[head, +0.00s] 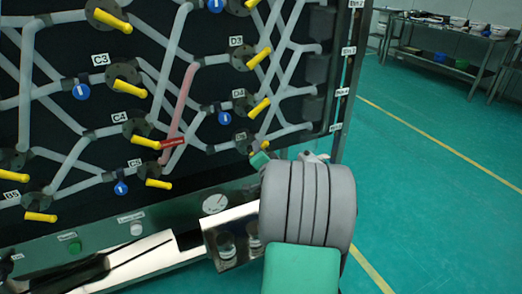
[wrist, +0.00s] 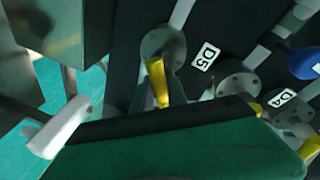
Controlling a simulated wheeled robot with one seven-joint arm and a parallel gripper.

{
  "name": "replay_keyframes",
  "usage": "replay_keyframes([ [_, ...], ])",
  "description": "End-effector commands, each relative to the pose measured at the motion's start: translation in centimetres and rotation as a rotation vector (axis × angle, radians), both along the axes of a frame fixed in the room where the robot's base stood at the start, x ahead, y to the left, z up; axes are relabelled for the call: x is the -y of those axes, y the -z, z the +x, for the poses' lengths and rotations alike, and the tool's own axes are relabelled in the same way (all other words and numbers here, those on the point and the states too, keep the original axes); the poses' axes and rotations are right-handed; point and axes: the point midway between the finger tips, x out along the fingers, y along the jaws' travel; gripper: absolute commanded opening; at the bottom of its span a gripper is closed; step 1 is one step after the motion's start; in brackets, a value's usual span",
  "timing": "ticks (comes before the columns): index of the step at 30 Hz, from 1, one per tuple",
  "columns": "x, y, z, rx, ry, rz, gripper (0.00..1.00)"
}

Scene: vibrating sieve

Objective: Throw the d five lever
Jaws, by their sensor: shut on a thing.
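The D5 lever (head: 254,153) is a short yellow handle on a dark round valve flange, low at the right of the black panel. In the head view my gripper's green fingertip (head: 260,160) covers much of it. In the wrist view the D5 lever (wrist: 158,84) runs from its flange down behind the edge of my green-and-black gripper part. The D5 label (wrist: 205,57) is beside it. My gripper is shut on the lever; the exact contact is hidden.
The D4 lever (head: 259,108) is just above, and the C5 lever (head: 158,184) is to the left. Green floor (head: 430,170) is open at right, with a bench (head: 440,62) behind.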

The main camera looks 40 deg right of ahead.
Motion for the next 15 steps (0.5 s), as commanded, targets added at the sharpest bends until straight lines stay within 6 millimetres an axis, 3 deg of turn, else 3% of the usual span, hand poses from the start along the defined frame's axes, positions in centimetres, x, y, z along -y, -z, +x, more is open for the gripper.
replay_keyframes([
  [1,-0.43,0.58,0.09,-0.008,-0.008,0.009,0.0],
  [2,-0.44,0.59,0.09,-0.008,-0.008,0.009,0.21],
  [6,-0.36,0.61,0.04,-0.008,-0.007,0.01,0.32],
  [9,-0.24,0.54,-0.02,-0.007,-0.004,0.009,0.4],
  [15,0.03,0.32,-0.12,-0.004,0.001,0.004,0.4],
])
